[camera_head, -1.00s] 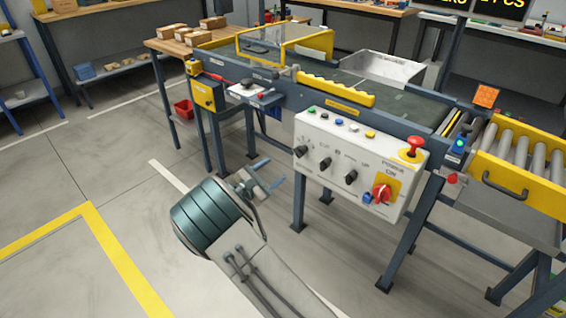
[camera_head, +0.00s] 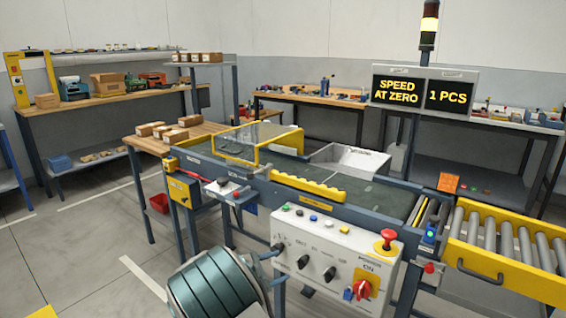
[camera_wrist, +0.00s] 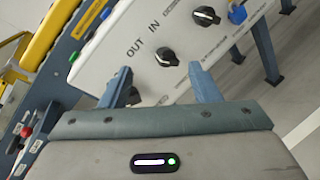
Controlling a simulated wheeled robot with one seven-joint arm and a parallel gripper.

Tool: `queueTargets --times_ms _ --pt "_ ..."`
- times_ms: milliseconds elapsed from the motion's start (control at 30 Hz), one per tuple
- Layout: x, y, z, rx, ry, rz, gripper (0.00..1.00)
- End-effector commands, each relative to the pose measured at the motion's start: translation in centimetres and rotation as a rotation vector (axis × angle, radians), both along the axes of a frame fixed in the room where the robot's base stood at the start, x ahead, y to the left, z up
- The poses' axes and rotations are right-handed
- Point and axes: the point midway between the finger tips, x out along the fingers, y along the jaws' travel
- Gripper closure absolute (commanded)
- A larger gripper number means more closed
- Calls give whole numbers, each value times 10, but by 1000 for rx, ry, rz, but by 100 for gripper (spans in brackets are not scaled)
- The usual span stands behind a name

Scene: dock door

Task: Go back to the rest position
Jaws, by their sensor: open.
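My gripper (camera_wrist: 160,80) is open and empty in the wrist view, its two blue-grey fingers apart. In the head view my gripper (camera_head: 274,268) is at the lower middle, in front of the left end of the white control panel (camera_head: 335,256). In the wrist view the panel (camera_wrist: 140,40) lies beyond the fingers, with black knobs and the words OUT and IN. I cannot tell how far the fingertips are from the panel.
The conveyor (camera_head: 375,195) stands behind the panel, with a roller section (camera_head: 500,240) at right. A red mushroom button (camera_head: 386,238) and a red rotary switch (camera_head: 361,289) stick out of the panel. Displays (camera_head: 398,90) read SPEED AT ZERO and 1 PCS. Open floor (camera_head: 90,250) lies left.

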Motion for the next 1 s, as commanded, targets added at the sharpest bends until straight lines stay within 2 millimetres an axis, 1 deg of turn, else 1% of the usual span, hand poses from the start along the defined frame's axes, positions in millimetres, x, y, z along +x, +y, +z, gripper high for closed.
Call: queueTargets --times_ms 33,100,200,300,433,600,700,833,1000 --pt "-7 -24 26 71 8 -67 44" --pt "-19 -52 45 165 21 -157 44" --pt "-41 -86 70 301 32 -276 44" --pt "-65 -115 95 435 34 -391 44" --pt "-100 -145 127 607 27 -531 44" --pt "-148 -171 167 830 -2 -695 44" --pt "-177 -181 190 957 -29 -783 44" --pt "-214 -189 219 1120 -76 -887 44" --pt "-260 -191 255 1323 -155 -1007 44"
